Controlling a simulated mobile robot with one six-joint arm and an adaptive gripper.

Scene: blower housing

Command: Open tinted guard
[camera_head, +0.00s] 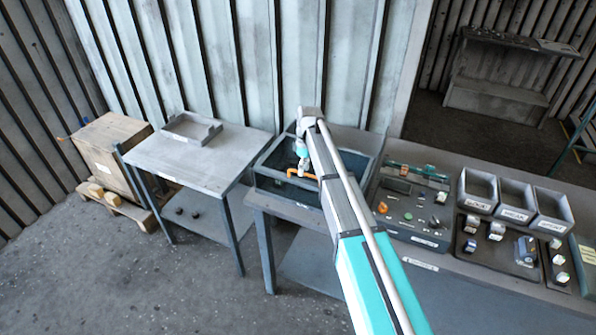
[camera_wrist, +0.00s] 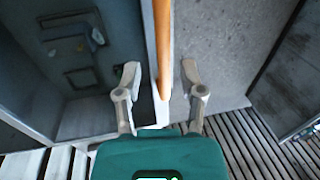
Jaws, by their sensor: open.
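The tinted guard (camera_head: 268,182) is a dark see-through cover in a grey-framed housing on the bench, left of centre in the head view. Its dark panel (camera_wrist: 45,75) fills the left of the wrist view, with blurred shapes behind it. The guard looks closed. An orange handle (camera_head: 303,174) is on its front side. In the wrist view the handle (camera_wrist: 163,45) runs between my fingers. My gripper (camera_wrist: 158,68) is open, one finger on each side of the handle, with gaps visible. Whether the handle is at fingertip depth I cannot tell. My arm partly hides the housing in the head view.
A control panel (camera_head: 410,205) and labelled grey bins (camera_head: 515,200) stand right of the housing. A grey side table (camera_head: 190,158) with a tray (camera_head: 192,129) stands left, beyond a floor gap. A wooden crate (camera_head: 108,152) is farther left. A ribbed wall (camera_head: 270,60) rises behind.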

